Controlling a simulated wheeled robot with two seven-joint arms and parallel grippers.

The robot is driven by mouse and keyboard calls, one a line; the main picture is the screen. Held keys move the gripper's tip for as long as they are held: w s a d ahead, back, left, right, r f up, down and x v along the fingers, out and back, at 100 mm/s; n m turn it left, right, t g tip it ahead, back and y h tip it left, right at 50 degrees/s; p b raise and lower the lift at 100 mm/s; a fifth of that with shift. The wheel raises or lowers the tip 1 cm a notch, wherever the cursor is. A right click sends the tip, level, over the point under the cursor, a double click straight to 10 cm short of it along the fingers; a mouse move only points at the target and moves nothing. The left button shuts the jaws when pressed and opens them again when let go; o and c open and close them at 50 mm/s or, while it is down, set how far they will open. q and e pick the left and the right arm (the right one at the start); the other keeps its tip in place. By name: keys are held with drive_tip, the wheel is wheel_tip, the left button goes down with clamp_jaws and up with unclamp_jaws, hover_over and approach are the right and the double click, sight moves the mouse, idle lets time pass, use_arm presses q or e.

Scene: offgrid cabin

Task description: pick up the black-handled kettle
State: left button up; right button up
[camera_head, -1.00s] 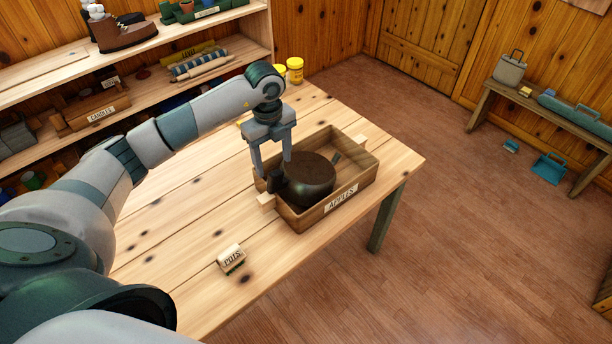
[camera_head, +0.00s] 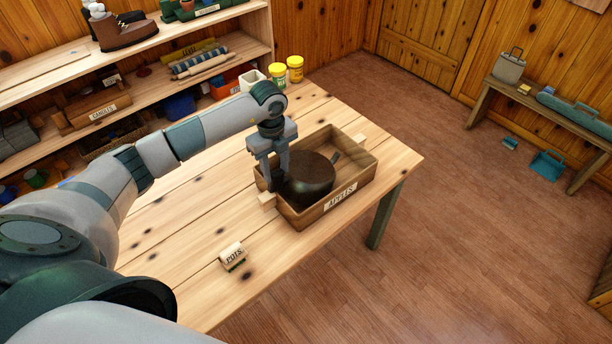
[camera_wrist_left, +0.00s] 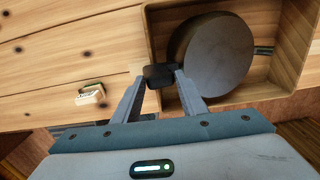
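The kettle (camera_head: 310,175) is a dark, round vessel with a flat top, inside a wooden crate labelled APPLES (camera_head: 346,201) on the table. It also shows from above in the wrist view (camera_wrist_left: 217,55). Its black handle (camera_wrist_left: 159,76) sticks out on the left side, near the crate wall. My left gripper (camera_head: 276,183) points down at this handle. In the wrist view its fingertips (camera_wrist_left: 160,80) lie against both sides of the handle and look shut on it. The kettle still sits in the crate. My right gripper is not in view.
A small block labelled POTS (camera_head: 232,256) lies on the table (camera_head: 190,240) left of the crate. Yellow-lidded jars (camera_head: 295,69) and a pale container (camera_head: 252,79) stand at the table's back. A shelf lies behind, a bench (camera_head: 485,108) at right.

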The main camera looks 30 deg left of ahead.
use_arm(q)
clamp_jaws()
drive_tip(key=shift+w+r, duration=0.1)
drive_tip(key=shift+r, duration=0.35)
wheel_tip(320, 180, up, 9)
drive_tip(key=b, duration=0.3)
drive_tip(key=shift+b, duration=0.4)
